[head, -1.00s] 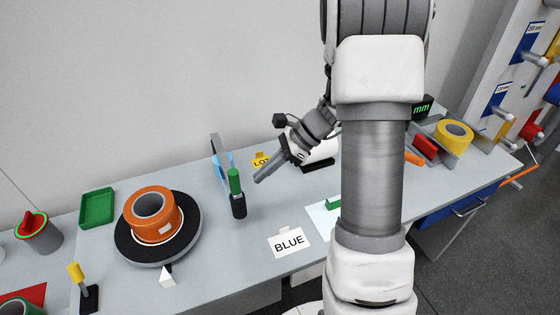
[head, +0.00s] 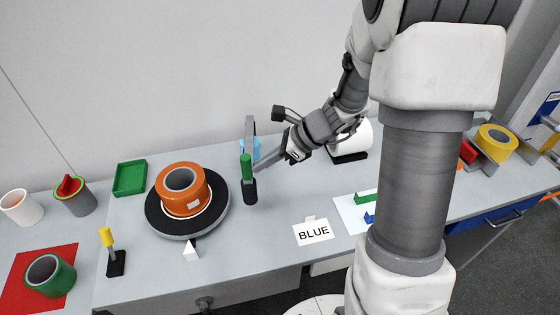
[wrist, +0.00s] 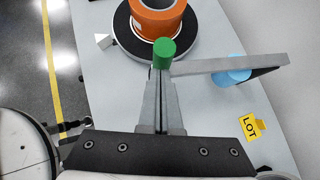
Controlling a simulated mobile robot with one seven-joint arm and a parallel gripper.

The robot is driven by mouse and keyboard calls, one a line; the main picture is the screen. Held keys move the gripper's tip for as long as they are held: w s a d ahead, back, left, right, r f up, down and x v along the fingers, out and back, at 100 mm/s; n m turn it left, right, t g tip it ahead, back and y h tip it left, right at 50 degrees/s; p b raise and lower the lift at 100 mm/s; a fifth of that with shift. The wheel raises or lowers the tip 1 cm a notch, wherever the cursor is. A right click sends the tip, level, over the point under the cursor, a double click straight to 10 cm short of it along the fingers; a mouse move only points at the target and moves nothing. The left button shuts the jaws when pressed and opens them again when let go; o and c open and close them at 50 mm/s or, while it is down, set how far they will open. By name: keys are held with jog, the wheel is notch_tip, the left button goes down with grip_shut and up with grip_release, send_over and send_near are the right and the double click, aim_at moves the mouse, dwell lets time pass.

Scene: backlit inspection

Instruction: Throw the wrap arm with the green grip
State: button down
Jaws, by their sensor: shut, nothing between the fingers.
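The green grip (head: 246,167) stands upright on a black base beside the turntable, with a grey bar (head: 250,126) rising behind it. In the wrist view the green grip (wrist: 164,48) is at the fingertips, and the grey bar (wrist: 240,64) runs right from it over a light blue disc (wrist: 232,77). My gripper (head: 259,166) is shut and empty, its fingers pointing at the right side of the grip. In the wrist view my gripper (wrist: 158,86) reaches up to the grip; I cannot tell whether they touch.
An orange roll (head: 183,185) sits on a black turntable (head: 160,223) to the left. A yellow-topped post (head: 106,237), a green tray (head: 129,178) and a white marker (head: 191,251) stand around it. A BLUE card (head: 314,233) lies at the front. A yellow LOT sign (wrist: 253,126) stands nearby.

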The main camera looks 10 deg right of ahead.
jog(key=w+a+m+t+b, duration=0.1)
jog(key=a, duration=0.5)
jog(key=shift+a+m+h, duration=0.3)
jog(key=shift+a+m, duration=0.05)
jog(key=shift+m, duration=0.05)
jog(key=shift+d, duration=0.1)
